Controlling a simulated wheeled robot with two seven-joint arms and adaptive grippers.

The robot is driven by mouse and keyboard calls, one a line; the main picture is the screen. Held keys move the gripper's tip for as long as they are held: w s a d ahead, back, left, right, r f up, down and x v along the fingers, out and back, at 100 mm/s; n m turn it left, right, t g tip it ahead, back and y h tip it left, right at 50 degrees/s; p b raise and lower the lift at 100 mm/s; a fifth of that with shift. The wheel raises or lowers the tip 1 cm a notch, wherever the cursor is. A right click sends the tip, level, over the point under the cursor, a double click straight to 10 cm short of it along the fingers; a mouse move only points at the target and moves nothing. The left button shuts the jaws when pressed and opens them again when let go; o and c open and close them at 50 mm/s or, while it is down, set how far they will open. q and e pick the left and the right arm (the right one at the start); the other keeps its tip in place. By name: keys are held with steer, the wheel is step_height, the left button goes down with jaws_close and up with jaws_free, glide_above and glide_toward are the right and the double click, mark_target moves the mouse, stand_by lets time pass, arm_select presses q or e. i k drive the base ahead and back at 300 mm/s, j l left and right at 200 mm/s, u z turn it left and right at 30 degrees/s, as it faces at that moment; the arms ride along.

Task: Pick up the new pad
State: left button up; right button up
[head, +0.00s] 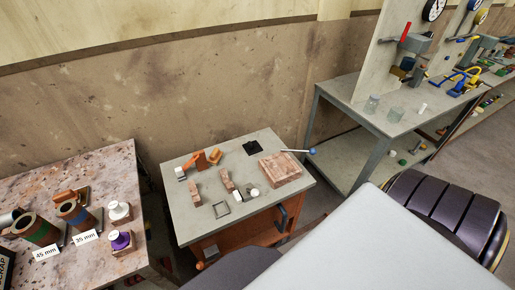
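A small flat black square (252,147), which may be the new pad, lies near the back edge of the grey-topped cabinet (187,227). No label on it shows, so I cannot confirm that it is the pad. It lies apart from the reddish-brown wooden block (281,169) to its right and the orange pieces (205,159) to its left. Nothing covers it. Neither of my grippers is in this view.
The left bench (112,163) holds pipes by "45 mm" and "35 mm" labels. A grey workbench (350,97) stands behind right.

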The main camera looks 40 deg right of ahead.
mark_target(252, 147)
steer(key=j+z, duration=0.1)
steer(key=z, duration=0.35)
steer(key=i+j+z, duration=0.1)
steer(key=z, duration=0.35)
steer(key=j+z, duration=0.15)
steer(key=z, duration=0.3)
steer(key=i+l+u, duration=0.4)
steer(key=l, duration=0.75)
steer(key=i+l+u, duration=0.1)
steer(key=l+u, duration=0.35)
steer(key=l, duration=0.75)
steer(key=l+u, duration=0.4)
steer(key=l, duration=0.85)
steer(key=k, duration=0.05)
